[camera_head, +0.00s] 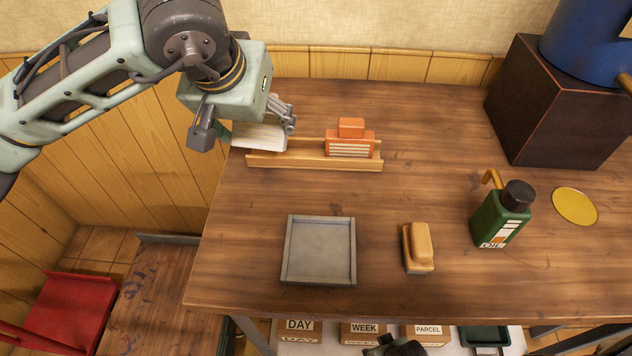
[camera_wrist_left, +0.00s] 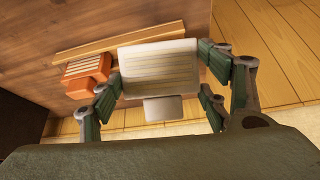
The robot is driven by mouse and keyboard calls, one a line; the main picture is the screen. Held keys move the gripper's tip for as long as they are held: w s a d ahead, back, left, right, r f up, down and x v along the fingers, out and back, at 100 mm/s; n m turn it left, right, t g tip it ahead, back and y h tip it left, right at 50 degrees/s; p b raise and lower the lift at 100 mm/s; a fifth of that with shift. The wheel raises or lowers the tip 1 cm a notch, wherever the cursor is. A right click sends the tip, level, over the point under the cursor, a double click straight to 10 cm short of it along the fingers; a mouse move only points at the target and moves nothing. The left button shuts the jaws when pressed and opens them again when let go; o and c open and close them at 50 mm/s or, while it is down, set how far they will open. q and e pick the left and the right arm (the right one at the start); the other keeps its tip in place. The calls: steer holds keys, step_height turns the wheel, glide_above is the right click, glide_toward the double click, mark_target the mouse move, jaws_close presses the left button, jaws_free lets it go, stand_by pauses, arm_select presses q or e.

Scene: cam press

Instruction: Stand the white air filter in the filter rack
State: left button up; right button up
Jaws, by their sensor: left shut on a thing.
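The white air filter (camera_head: 262,137) is held by my left gripper (camera_head: 262,118) at the left end of the wooden filter rack (camera_head: 275,161). In the left wrist view the filter (camera_wrist_left: 158,67) sits between both fingers of the gripper (camera_wrist_left: 163,80), its slatted face showing. The rack (camera_wrist_left: 120,42) lies behind it there. An orange filter (camera_head: 350,147) stands in the right part of the rack; it also shows in the left wrist view (camera_wrist_left: 88,74). I cannot tell whether the white filter touches the rack.
A grey tray (camera_head: 319,280), a tan brush-like block (camera_head: 418,247), a green oil bottle (camera_head: 500,220) and a yellow disc (camera_head: 574,206) are on the table (camera_head: 410,120). A dark box (camera_head: 555,105) stands at the back right. Table space right of the rack is clear.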

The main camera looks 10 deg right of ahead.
mark_target(268, 114)
arm_select(q)
steer(key=d+r+m+t+h+b, duration=0.2)
steer(key=d+r+t+h+b, duration=0.1)
steer(key=d+b, duration=0.3)
steer(key=d+r+m+t+h+b, duration=0.1)
steer(key=d+r+t+h+b, duration=0.2)
steer(key=d+b, duration=0.25)
steer(key=w+a+f, duration=0.1)
steer(key=a+f, duration=0.1)
steer(key=a, duration=0.1)
steer(key=w+a+f, duration=0.1)
steer(key=a+f, duration=0.1)
steer(key=a, duration=0.1)
steer(key=a+f, duration=0.2)
steer(key=a, duration=0.1)
steer(key=shift+w+a+f, duration=0.25)
steer(key=shift+w+f, duration=0.15)
steer(key=shift+a+f, duration=0.1)
steer(key=shift+f, duration=0.1)
steer(key=shift+f+b, duration=0.5)
steer(key=shift+f, duration=1.35)
arm_select(e)
steer(key=w+r+t, duration=0.1)
steer(key=w+r, duration=0.4)
steer(key=r, duration=0.2)
steer(key=shift+w+a, duration=0.35)
steer(key=shift+a, duration=0.05)
